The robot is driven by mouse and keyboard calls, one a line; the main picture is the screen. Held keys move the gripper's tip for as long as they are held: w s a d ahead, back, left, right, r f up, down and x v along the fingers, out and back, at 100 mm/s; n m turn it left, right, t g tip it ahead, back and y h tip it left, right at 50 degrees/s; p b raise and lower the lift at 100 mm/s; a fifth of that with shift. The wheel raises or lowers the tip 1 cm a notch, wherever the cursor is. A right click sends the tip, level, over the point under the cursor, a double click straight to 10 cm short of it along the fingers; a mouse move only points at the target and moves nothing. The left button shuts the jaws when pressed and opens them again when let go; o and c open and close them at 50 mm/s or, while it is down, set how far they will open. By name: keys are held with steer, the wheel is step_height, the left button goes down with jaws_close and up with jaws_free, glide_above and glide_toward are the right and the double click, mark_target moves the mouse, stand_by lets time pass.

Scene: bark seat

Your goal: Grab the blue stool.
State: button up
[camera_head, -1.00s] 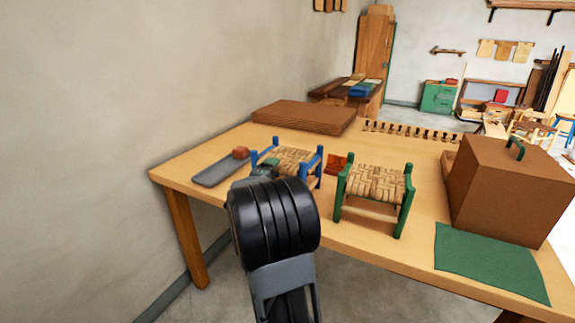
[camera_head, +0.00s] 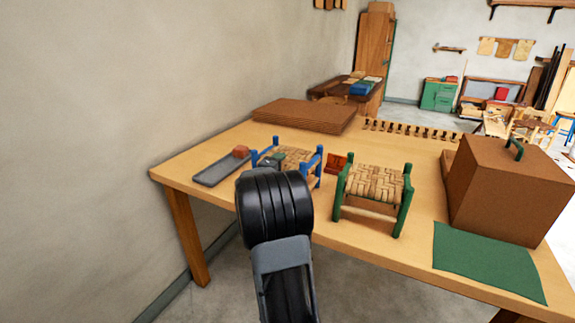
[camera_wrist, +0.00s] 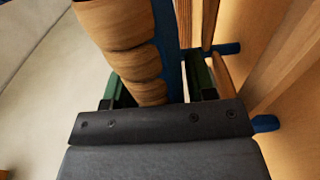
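The blue stool (camera_head: 318,165) stands on the wooden table, left of centre in the head view. It has blue posts and a woven bark seat. My gripper reaches its near side; my wrist hides the fingertips in the head view. In the wrist view my gripper (camera_wrist: 160,90) has its green-padded fingers spread apart, one on each side of a blue bar (camera_wrist: 170,50) and the woven seat edge (camera_wrist: 118,35). The fingers look open around them; firm contact cannot be made out.
A green stool (camera_head: 375,185) stands close to the right on the table (camera_head: 420,135). A grey tray (camera_head: 218,172) with a reddish block lies left. Brown sheets (camera_head: 305,115) are behind. A large brown box (camera_head: 505,190) and green cloth (camera_head: 488,262) are at right.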

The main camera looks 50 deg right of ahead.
steer(key=shift+r, duration=0.1)
steer(key=c, duration=0.8)
